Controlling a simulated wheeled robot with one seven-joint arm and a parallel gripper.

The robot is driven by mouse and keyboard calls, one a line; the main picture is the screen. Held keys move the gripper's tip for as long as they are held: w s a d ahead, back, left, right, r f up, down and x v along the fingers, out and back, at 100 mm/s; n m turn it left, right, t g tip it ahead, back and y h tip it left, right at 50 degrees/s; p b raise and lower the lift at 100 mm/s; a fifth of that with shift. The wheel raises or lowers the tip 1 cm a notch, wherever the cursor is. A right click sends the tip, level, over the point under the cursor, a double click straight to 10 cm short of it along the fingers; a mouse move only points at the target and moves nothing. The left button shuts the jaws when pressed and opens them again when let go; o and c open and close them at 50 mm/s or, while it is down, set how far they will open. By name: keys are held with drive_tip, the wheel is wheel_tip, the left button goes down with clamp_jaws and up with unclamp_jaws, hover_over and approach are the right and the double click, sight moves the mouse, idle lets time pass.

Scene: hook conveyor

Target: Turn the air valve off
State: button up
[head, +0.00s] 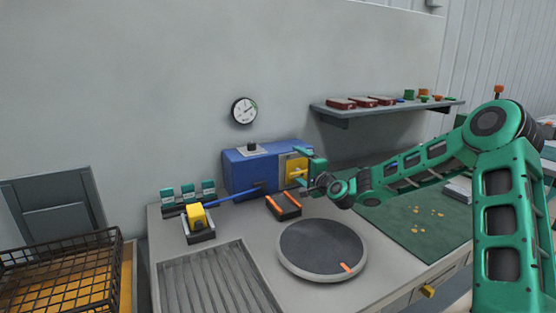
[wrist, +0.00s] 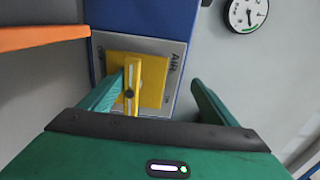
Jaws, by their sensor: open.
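The air valve is a yellow handle (wrist: 133,88) on a square yellow plate (wrist: 153,78), set on a grey panel marked AIR. The handle runs upright in the wrist view, along the line of the lettering. In the head view the valve's yellow plate (head: 293,163) is on the right part of the blue box (head: 247,174). My gripper (wrist: 157,80) is open, with one finger on each side of the handle. The left finger is close beside the handle; I cannot tell if they touch. The right finger is well clear. My gripper (head: 305,168) partly covers the valve in the head view.
A round gauge (head: 244,110) hangs on the wall above the box. A shelf (head: 345,113) with red items is above right. A round turntable (head: 322,248) and a small black holder with orange strips (head: 284,206) are in front. An orange bar (wrist: 40,37) crosses the wrist view's upper left.

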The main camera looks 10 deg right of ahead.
drive_tip(key=o, duration=0.4)
drive_tip(key=shift+y, duration=0.3)
drive_tip(key=s+a+r, duration=0.1)
drive_tip(key=a, duration=0.1)
drive_tip(key=s+a+r, duration=0.1)
drive_tip(key=a+r, duration=0.1)
drive_tip(key=s+a+r, duration=0.1)
drive_tip(key=a+r, duration=0.1)
drive_tip(key=a, duration=0.1)
drive_tip(key=shift+a, duration=0.1)
drive_tip(key=shift+s+a+r, duration=0.6)
drive_tip(key=shift+s+r, duration=0.2)
drive_tip(key=shift+r, duration=0.05)
drive_tip(key=c, duration=1.1)
drive_tip(key=shift+s+a+f, duration=0.1)
drive_tip(key=shift+s+a, duration=0.05)
drive_tip(key=shift+a, duration=0.05)
